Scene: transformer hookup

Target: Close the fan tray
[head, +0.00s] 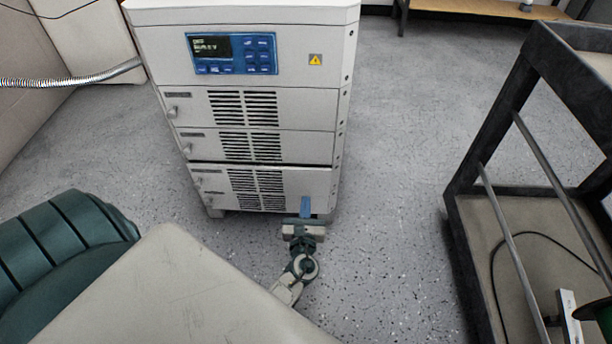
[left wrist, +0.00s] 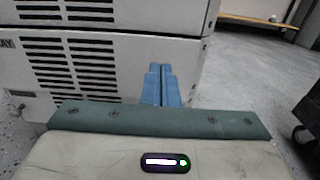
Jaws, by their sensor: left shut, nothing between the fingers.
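The fan tray (head: 295,183) appears to be the bottom panel of the grey cabinet, with slotted vents and a small latch at its left. A dark gap runs along its top edge, and its face seems to stand slightly forward. In the left wrist view its panel (left wrist: 115,75) fills the left and middle, with a label ending in "AY" cut off at the left edge. My left gripper (head: 306,208) is shut and empty, its blue fingers at the tray's lower right corner. They overlap the panel; I cannot tell if they touch it. My right gripper is not in view.
The cabinet (head: 264,18) has a blue control panel (head: 232,54) and more vented panels above the tray. A dark shelf cart (head: 480,190) stands at the right with a cable on its lower shelf. Speckled floor between them is clear. A corrugated hose (head: 75,82) runs at the left.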

